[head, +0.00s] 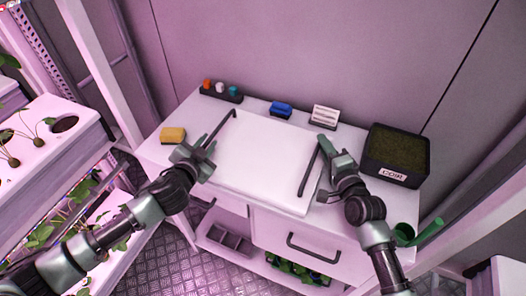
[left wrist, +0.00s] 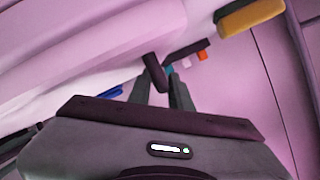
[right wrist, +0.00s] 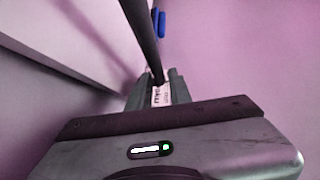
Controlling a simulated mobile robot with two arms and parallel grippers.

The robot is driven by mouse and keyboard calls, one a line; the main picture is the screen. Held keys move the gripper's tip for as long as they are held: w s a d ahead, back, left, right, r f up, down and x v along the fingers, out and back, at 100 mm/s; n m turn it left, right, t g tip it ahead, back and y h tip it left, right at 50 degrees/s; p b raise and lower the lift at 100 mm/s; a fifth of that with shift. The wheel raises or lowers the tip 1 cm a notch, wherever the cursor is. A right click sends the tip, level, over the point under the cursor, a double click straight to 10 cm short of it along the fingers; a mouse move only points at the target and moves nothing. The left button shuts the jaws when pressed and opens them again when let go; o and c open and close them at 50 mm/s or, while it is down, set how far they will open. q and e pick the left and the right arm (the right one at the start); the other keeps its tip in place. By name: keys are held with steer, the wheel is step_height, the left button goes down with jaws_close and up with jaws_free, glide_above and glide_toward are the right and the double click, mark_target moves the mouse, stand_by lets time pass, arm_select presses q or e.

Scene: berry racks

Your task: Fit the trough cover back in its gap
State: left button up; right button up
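A wide white panel with a dark bar handle along each side, which looks like the trough cover (head: 265,160), is over the white bench. Its front edge reaches the bench front; I cannot tell if it rests or is raised. My left gripper (head: 207,143) is at the left handle, and in the left wrist view its fingers (left wrist: 160,88) are close on both sides of the dark bar. My right gripper (head: 324,146) is at the right handle, and in the right wrist view the bar (right wrist: 140,28) runs between its fingers (right wrist: 159,82). No gap is identifiable.
Along the bench back are a rack of coloured knobs (head: 221,92), a blue item (head: 281,109), a white labelled holder (head: 325,116) and a coir box (head: 396,157). A yellow sponge (head: 173,135) lies left. A green tube (head: 427,232) is front right. Plant troughs (head: 45,150) stand left.

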arm_select(q)
jaws_close()
arm_select(e)
jaws_close()
stand_by(0.9)
arm_select(q)
steer(key=shift+r, duration=0.1)
